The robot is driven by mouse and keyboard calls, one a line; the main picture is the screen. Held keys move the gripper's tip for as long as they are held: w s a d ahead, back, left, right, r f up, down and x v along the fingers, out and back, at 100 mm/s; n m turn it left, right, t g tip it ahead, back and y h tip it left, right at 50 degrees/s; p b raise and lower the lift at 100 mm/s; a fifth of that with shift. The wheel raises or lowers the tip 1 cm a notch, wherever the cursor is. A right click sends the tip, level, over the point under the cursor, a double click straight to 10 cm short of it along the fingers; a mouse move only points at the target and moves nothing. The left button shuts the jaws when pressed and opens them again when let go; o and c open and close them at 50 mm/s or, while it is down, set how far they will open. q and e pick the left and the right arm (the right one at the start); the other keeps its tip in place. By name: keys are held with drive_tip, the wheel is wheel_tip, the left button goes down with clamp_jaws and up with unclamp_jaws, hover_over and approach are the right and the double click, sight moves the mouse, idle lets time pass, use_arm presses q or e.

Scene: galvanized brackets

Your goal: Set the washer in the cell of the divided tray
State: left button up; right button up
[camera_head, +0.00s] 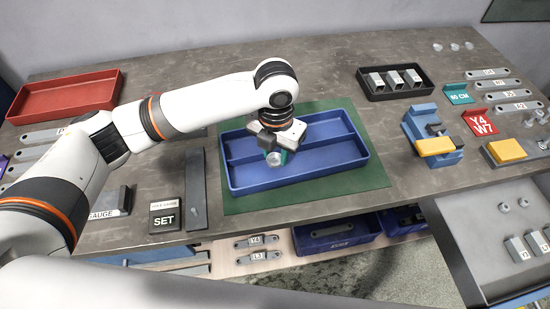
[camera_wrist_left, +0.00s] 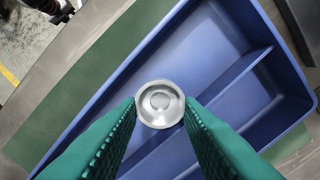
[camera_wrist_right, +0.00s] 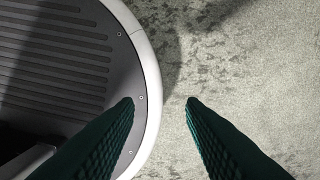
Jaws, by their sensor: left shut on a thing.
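The washer (camera_wrist_left: 160,104) is a round silver piece held between the teal fingertips of my left gripper (camera_wrist_left: 160,112). In the head view the washer (camera_head: 274,158) shows just below my left gripper (camera_head: 276,155), over the blue divided tray (camera_head: 300,181). The tray has a long divider and a short one, and its compartments look empty. In the left wrist view the washer hangs above the tray (camera_wrist_left: 253,68), near the divider; its exact height cannot be told. My right gripper (camera_wrist_right: 160,103) is open and empty over the floor, in the right wrist view only.
The tray stands on a green mat (camera_head: 362,182). A red tray (camera_head: 66,98) lies at the back left and a black tray with metal blocks (camera_head: 405,92) at the back right. A blue fixture (camera_head: 432,135) stands right of the mat. A SET block (camera_head: 166,216) lies at left.

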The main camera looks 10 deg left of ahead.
sight(275, 170)
use_arm(q)
wheel_tip(275, 170, down, 4)
drive_tip(key=shift+a+f, duration=0.1)
drive_tip(key=o, duration=1)
drive_tip(key=shift+f, duration=0.1)
drive_tip(key=shift+c, duration=0.2)
use_arm(e)
drive_tip(key=shift+w+a+r, duration=0.15)
drive_tip(key=shift+w+a, duration=0.15)
drive_tip(key=shift+a, duration=0.25)
use_arm(q)
wheel_tip(275, 170, up, 12)
drive_tip(key=shift+b, duration=0.35)
use_arm(e)
drive_tip(key=shift+d+f, duration=0.3)
drive_tip(key=shift+f, duration=0.15)
drive_tip(key=shift+s+a, duration=0.1)
